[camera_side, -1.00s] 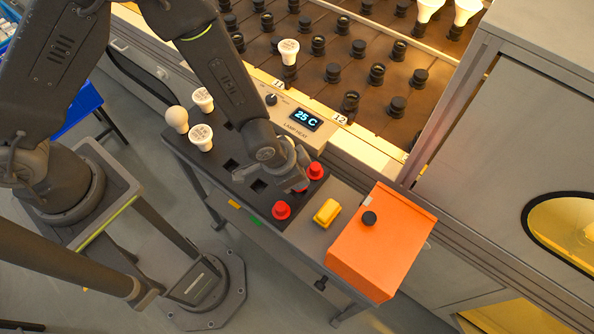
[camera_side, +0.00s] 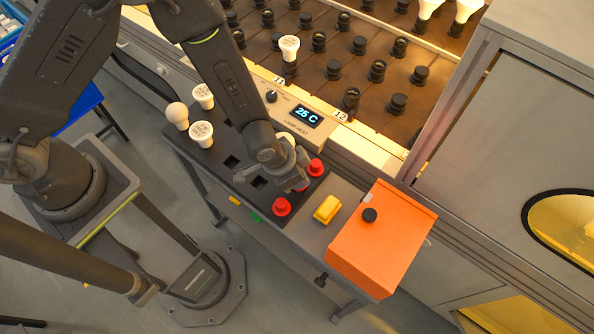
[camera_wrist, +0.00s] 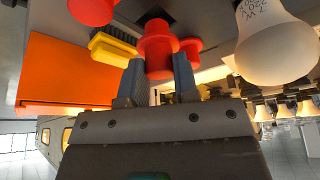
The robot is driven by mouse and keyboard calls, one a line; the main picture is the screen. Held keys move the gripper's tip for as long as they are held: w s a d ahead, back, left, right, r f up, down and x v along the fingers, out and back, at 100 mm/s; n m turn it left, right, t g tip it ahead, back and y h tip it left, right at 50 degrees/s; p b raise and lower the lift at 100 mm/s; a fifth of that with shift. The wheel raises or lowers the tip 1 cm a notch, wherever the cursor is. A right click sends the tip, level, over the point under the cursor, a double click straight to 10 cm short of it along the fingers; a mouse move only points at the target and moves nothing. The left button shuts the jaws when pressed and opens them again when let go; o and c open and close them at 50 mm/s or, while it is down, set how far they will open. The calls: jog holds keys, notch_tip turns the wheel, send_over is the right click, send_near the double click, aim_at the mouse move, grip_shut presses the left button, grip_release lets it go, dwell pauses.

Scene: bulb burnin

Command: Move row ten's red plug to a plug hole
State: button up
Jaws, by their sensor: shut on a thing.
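My gripper (camera_wrist: 159,82) is shut on a red plug (camera_wrist: 157,48), with one finger on each side of its body in the wrist view. In the side view my gripper (camera_side: 300,176) is low over the right part of the dark holed tray (camera_side: 215,172), and it hides most of the held plug (camera_side: 302,188). I cannot tell whether the plug is still seated. Two more red plugs stand nearby, one at the back right (camera_side: 316,167) and one at the front (camera_side: 281,207). Empty square holes (camera_side: 258,181) show left of my gripper.
White bulbs (camera_side: 201,134) stand at the tray's left end. Another bulb (camera_wrist: 275,45) is close to my gripper. A yellow block (camera_side: 327,209) and an orange box (camera_side: 382,240) are to the right. The lamp-heat panel (camera_side: 302,118) and socket rows (camera_side: 345,60) are behind.

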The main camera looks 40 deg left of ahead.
jog(key=shift+f, duration=0.65)
jog(key=shift+f, duration=0.7)
jog(key=o, duration=1)
jog(key=v, duration=1.4)
jog(key=shift+w+d, duration=0.1)
jog(key=a+r+n+t+y, duration=0.1)
jog(key=a+r+n, duration=0.1)
jog(key=a+r, duration=0.45)
jog(key=a+r+n, duration=0.1)
jog(key=a+r, duration=0.3)
jog(key=r, duration=0.5)
jog(key=s+a+r+n+y, duration=0.1)
jog(key=s+a+r+n, duration=0.2)
jog(key=s+a+r, duration=0.4)
jog(key=shift+s+a+r+t, duration=0.3)
jog(key=shift+s+r, duration=0.3)
jog(key=shift+r, duration=0.25)
